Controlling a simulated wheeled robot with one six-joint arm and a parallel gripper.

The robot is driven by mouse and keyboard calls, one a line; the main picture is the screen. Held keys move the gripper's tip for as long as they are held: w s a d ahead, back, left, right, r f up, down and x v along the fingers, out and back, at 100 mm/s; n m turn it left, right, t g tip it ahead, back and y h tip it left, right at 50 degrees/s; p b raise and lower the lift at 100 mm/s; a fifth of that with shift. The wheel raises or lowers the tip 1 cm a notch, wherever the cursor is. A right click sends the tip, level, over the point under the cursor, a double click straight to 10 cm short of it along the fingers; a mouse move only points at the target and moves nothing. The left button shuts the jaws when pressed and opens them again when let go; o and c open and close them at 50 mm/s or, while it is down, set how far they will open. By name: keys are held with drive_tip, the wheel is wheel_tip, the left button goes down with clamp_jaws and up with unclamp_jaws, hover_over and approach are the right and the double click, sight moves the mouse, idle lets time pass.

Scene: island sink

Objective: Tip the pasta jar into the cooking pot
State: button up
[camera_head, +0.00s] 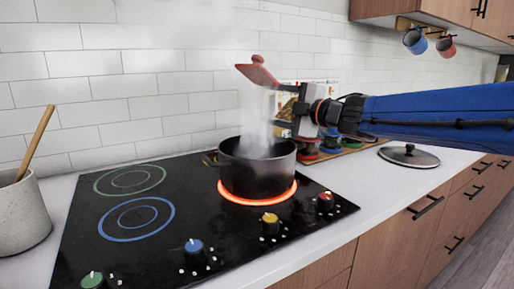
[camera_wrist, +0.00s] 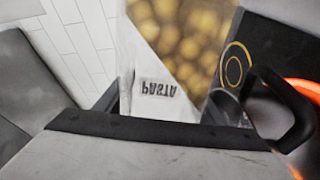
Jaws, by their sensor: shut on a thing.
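My gripper (camera_head: 293,108) is shut on the jar, above and right of the black cooking pot (camera_head: 262,180). The pot sits on a glowing red burner, and its handle shows in the wrist view (camera_wrist: 292,112). The jar's mouth is not clearly visible.
A pot lid (camera_head: 408,157) lies on the counter at right. A stone crock (camera_head: 22,222) with a wooden handle stands at left. Mugs (camera_head: 415,41) hang under the cabinet.

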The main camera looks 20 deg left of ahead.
sight(265, 105)
drive_tip(key=shift+s+a+r+n, duration=0.15)
drive_tip(key=shift+s+r+n, duration=0.25)
drive_tip(key=shift+n, duration=0.1)
drive_tip(key=shift+s+a+f+n, duration=0.15)
drive_tip(key=shift+f+n, duration=0.15)
drive_tip(key=shift+n, duration=0.5)
drive_tip(key=shift+s+a+f+n, duration=0.15)
drive_tip(key=shift+s+n, duration=0.15)
drive_tip(key=shift+n, duration=0.5)
drive_tip(key=shift+s+a+r+n, duration=0.1)
drive_tip(key=shift+s+r+n, duration=0.35)
drive_tip(key=shift+n, duration=0.45)
drive_tip(key=shift+s+a+f+n+p, duration=0.2)
drive_tip(key=shift+s+f+n+p, duration=0.15)
drive_tip(key=shift+n+p, duration=0.35)
idle(0.4)
drive_tip(key=shift+s+a+r+n, duration=0.2)
drive_tip(key=shift+s+r+n, duration=0.15)
drive_tip(key=shift+n, duration=0.45)
drive_tip(key=shift+s+a+r+n, duration=0.2)
drive_tip(key=shift+s+n, duration=0.25)
drive_tip(key=shift+n, duration=0.35)
idle(1.7)
drive_tip(key=w+m, duration=0.1)
drive_tip(key=f+m, duration=0.1)
drive_tip(key=shift+w+d+m, duration=0.35)
drive_tip(key=shift+d+m, duration=0.05)
drive_tip(key=shift+w+r+m, duration=0.1)
drive_tip(key=shift+m, duration=0.3)
drive_tip(key=shift+w, duration=0.1)
